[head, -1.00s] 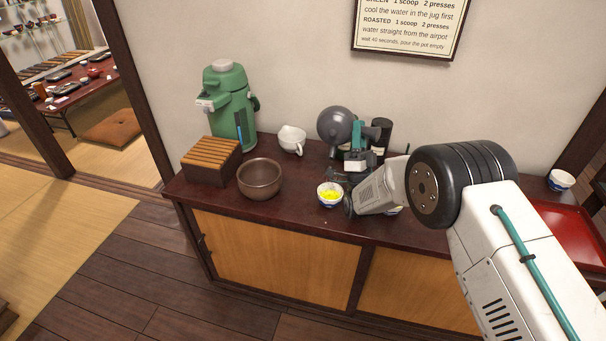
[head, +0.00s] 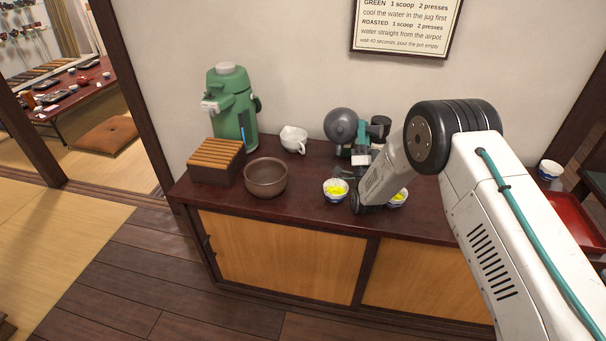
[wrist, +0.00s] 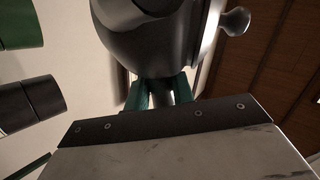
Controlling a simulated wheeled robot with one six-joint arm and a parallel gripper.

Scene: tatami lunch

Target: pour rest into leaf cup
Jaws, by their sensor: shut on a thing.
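My gripper (wrist: 163,94) is shut on a dark grey round teapot (head: 341,126), held above the back of the counter. The teapot fills the top of the wrist view (wrist: 155,40), with a knob sticking out at right. It looks tilted in the head view; its spout and any stream cannot be made out. Two small blue-and-white cups with yellow liquid stand below and in front of it: one cup (head: 336,197) left of my wrist, the other cup (head: 398,204) right of it, partly hidden. I cannot tell which is the leaf cup.
A brown bowl (head: 266,178), a slatted wooden box (head: 215,162), a green airpot (head: 232,108) and a white jug (head: 293,139) stand on the counter (head: 305,208) at left. Another cup (head: 549,170) and a red tray (head: 576,220) are at right.

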